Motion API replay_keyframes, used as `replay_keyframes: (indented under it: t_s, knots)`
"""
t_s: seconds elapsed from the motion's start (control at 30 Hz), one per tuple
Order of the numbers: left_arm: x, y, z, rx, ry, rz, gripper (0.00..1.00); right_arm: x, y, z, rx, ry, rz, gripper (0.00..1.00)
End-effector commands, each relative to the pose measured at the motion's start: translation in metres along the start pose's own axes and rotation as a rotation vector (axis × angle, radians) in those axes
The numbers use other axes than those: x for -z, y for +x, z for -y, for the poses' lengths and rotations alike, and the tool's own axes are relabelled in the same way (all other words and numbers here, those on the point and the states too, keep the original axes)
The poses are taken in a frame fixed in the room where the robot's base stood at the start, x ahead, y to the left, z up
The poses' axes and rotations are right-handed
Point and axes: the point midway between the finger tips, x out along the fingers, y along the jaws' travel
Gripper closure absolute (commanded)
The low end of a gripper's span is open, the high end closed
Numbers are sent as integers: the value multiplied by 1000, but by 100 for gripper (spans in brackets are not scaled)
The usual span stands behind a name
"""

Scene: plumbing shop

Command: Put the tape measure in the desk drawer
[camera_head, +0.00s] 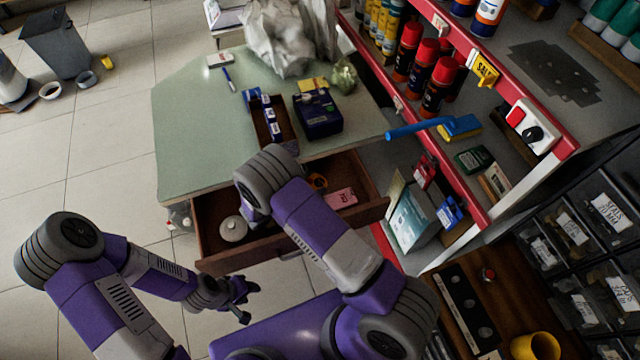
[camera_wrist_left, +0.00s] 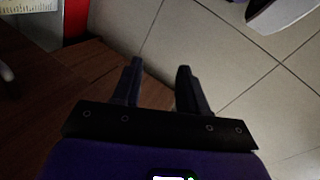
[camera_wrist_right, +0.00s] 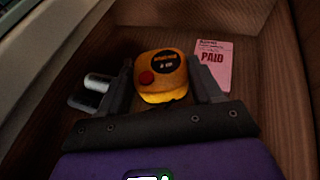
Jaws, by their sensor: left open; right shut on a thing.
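The desk drawer (camera_head: 372,213) is pulled open below the green desktop. The yellow tape measure (camera_wrist_right: 162,75), with a red button and black label, is inside the drawer between the fingers of my right gripper (camera_wrist_right: 164,82), which is shut on it. Whether it touches the drawer floor is unclear.
On the desktop (camera_head: 190,130) stand a dark blue box (camera_head: 318,115) and a tray (camera_head: 268,125). A red-edged shelf (camera_head: 455,55) borders the right.

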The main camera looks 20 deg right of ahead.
Motion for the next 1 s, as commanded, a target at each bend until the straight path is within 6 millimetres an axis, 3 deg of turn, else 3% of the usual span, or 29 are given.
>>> replay_keyframes:
  t_s: [0.23, 0.5, 0.9, 0.93, 1.0]
  knots:
    - [0, 5, 2, 0, 0, 0, 57, 1, 19, 0, 0, 1, 1, 79]
    - [1, 20, 7, 0, 0, 0, 57, 12, 57, 0, 1, 1, 1, 79]
    - [1, 18, 7, 0, 0, 0, 57, 14, 59, 0, -1, 0, 1, 79]
    - [1, 18, 7, 0, 0, 0, 57, 14, 59, 0, -1, 0, -1, 31]
    - [1, 18, 7, 0, 0, 0, 57, 14, 59, 0, -1, 0, -1, 25]
